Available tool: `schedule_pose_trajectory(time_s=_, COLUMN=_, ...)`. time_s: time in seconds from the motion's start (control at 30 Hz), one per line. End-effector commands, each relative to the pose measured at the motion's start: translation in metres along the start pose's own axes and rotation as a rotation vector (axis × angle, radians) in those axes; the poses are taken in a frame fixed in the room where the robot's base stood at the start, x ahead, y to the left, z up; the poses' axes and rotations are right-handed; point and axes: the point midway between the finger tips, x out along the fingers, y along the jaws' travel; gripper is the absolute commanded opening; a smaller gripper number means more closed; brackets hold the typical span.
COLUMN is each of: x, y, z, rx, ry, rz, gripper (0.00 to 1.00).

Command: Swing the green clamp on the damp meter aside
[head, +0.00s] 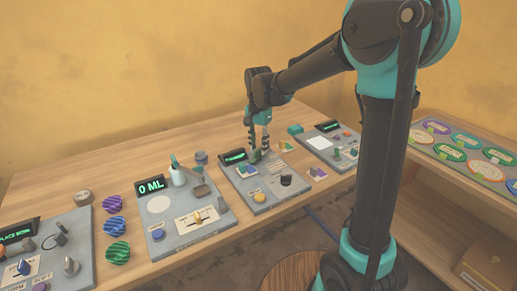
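My gripper (258,147) points down over the back part of a grey panel (247,201) in the middle of the table. Its two dark-tipped fingers stand apart with a gap between them. A small green piece (255,157), which looks like the green clamp, shows right at the fingertips. I cannot tell whether the fingers touch it. The panel has a small dark display (234,157) with green text too small to read, so I cannot confirm that it is the damp meter.
Another panel (322,143) stands to the right.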

Motion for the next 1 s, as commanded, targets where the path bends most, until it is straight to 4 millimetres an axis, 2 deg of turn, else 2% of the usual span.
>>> schedule_pose_trajectory(time_s=0.2, x=0.0130, y=0.0000, z=0.0000, rx=0.000, ry=0.000, rz=0.000, gripper=0.33)
schedule_pose_trajectory(time_s=0.47, x=0.0137, y=0.0001, z=0.0001, rx=0.000, ry=0.000, rz=0.000, gripper=0.33)
schedule_pose_trajectory(time_s=0.73, x=0.0135, y=0.0002, z=0.0001, rx=0.000, ry=0.000, rz=0.000, gripper=0.00)
schedule_pose_trajectory(time_s=1.0, x=0.0134, y=0.0001, z=0.0001, rx=-0.004, ry=0.000, rz=0.000, gripper=0.00)
